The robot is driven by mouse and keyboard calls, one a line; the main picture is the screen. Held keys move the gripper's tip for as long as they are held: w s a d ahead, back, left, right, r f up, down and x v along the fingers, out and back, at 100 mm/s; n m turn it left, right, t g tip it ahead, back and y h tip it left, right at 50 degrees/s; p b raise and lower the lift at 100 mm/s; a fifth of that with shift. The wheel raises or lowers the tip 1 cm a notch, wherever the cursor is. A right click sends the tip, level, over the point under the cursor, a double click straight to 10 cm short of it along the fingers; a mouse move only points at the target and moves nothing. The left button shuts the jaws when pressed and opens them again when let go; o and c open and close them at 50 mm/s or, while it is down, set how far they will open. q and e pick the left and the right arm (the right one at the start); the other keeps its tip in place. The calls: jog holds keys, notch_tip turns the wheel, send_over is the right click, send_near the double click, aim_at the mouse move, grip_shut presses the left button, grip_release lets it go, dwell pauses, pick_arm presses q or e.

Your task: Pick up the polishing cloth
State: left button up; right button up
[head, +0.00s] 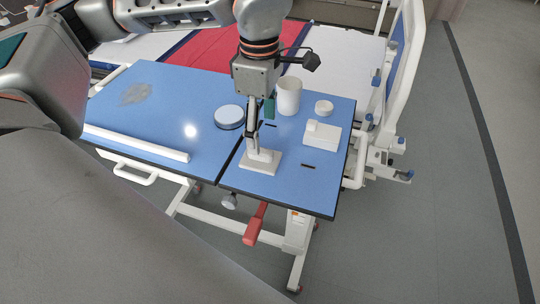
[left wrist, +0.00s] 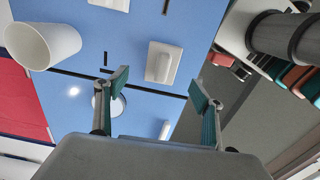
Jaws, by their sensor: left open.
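A flat grey patch that looks like the polishing cloth (head: 134,94) lies on the left part of the blue overbed table (head: 185,85). I cannot make the cloth out in the left wrist view. My left gripper (head: 260,112) is over the middle of the table, well to the right of the cloth, pointing down. In the left wrist view its two green-padded fingers (left wrist: 160,90) are spread apart with nothing between them. My right gripper is not in view.
A white bar (head: 135,143) lies along the front edge.

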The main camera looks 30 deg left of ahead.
aim_at(261, 156)
pick_arm(q)
jog(key=shift+s+f, duration=0.25)
jog(key=shift+f, duration=0.85)
notch_tip(261, 156, down, 4)
jog(key=shift+s+a+f, duration=0.1)
jog(key=shift+s+f, duration=0.05)
jog(key=shift+f, duration=0.65)
jog(key=c, duration=1.2)
